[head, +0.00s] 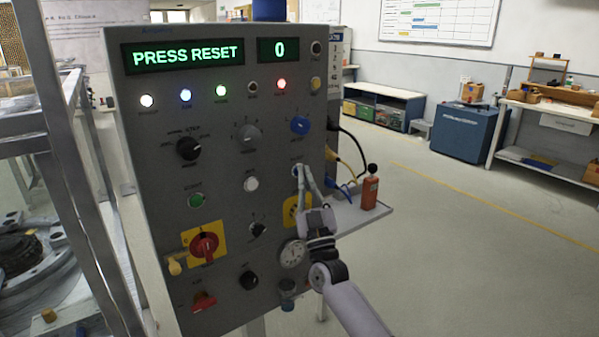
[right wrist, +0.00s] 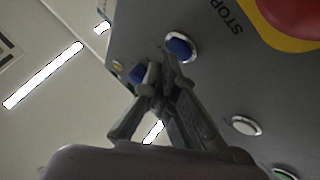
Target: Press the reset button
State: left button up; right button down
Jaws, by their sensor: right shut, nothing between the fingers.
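The grey control panel (head: 222,130) stands upright in front of me, with "PRESS RESET" lit green on its display (head: 188,56) and "0" beside it. A blue push button (head: 297,168) in a pale ring is at the panel's right side, below the blue knob (head: 300,124). It also shows in the right wrist view (right wrist: 180,47); I cannot read its label. My right gripper (head: 301,176) is shut and empty, its fingertips (right wrist: 163,70) right at this button, partly covering it. I cannot tell whether they touch it. My left gripper is out of view.
A white button (head: 251,184), a green button (head: 196,200) and a red switch on yellow (head: 204,246) are on the panel. A gauge (head: 292,253) is near my right wrist. A shelf with an orange device (head: 369,190) is to the right.

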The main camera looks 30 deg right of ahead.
jog(key=shift+w, duration=0.4)
dwell(0.5)
jog(key=shift+s, duration=0.15)
jog(key=shift+s+p, duration=0.45)
jog(key=shift+s, duration=0.25)
jog(key=s+p, duration=0.2)
jog(key=s, duration=0.1)
jog(key=s+p, duration=0.1)
jog(key=s, duration=0.1)
jog(key=shift+d, duration=0.25)
dwell(0.7)
